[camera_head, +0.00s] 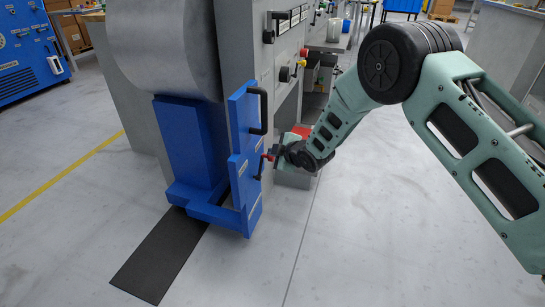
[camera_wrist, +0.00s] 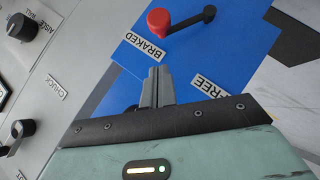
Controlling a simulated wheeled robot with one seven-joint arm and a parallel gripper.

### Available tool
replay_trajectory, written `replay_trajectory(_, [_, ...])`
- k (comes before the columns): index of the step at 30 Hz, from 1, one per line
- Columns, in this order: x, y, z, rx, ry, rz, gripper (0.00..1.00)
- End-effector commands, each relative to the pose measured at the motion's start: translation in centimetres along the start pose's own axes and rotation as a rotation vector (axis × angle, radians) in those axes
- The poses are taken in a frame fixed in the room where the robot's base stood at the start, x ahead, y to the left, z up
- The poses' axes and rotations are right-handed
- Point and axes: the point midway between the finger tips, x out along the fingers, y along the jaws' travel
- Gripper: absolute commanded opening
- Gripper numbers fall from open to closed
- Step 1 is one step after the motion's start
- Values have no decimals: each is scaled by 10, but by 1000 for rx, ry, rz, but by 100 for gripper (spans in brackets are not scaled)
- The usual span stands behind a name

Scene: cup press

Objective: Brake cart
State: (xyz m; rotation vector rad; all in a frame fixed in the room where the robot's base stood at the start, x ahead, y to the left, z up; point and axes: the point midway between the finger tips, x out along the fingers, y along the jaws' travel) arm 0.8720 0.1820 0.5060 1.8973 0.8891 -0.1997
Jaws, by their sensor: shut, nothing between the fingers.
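The blue cart (camera_head: 188,140) stands against the grey machine. Its upright blue panel (camera_wrist: 205,48) fills the upper middle of the wrist view. On it is a brake lever with a black arm and a red knob (camera_wrist: 158,20). The knob sits beside the "BRAKED" label (camera_wrist: 144,46), away from the "FREE" label (camera_wrist: 211,91). My gripper (camera_wrist: 155,74) is shut and empty. Its fingertips point at the panel below the knob, apart from it in the picture.
The grey machine (camera_head: 262,70) rises behind, with knobs and a red button. A dark mat (camera_head: 160,262) lies on the floor at front left. The floor at front right is clear.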

Motion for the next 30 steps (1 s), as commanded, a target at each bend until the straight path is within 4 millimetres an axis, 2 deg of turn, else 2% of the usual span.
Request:
replay_trajectory(6, [-41, 4, -1, 2, -2, -2, 0])
replay_trajectory(12, [-73, 5, 0, 1, -2, -1, 0])
replay_trajectory(18, [-85, 5, 1, 1, -1, -1, 0])
replay_trajectory(30, [-88, 5, -2, 10, -5, -4, 0])
